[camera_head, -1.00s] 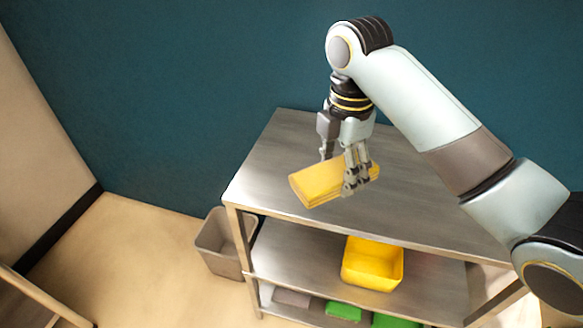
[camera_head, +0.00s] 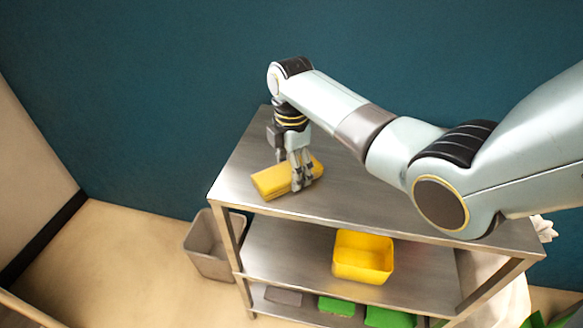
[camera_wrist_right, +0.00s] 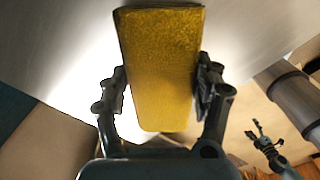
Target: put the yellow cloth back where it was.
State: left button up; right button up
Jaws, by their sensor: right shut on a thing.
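The yellow cloth (camera_head: 272,181) is a folded, flat block over the left part of the metal table's top. My right gripper (camera_head: 299,180) is shut on it from above, with fingers on both sides. In the right wrist view the cloth (camera_wrist_right: 162,70) lies between the two fingers of the gripper (camera_wrist_right: 163,95). The cloth is at or just above the table top; I cannot tell if it touches. In the head view my left gripper does not show.
The steel table (camera_head: 345,208) has bare top around the cloth. A yellow bin (camera_head: 362,257) stands on its middle shelf. Green cloths (camera_head: 388,317) and a grey one (camera_head: 284,296) lie on the lowest shelf. A grey bin (camera_head: 208,247) stands on the floor at left.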

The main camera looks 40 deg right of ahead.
jog(key=shift+f, duration=0.1)
jog(key=o, duration=1.3)
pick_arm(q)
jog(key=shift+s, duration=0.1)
pick_arm(e)
jog(key=shift+r, duration=0.4)
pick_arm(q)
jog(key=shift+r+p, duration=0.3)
pick_arm(e)
notch_tip(320, 180, up, 12)
jog(key=shift+f, duration=0.25)
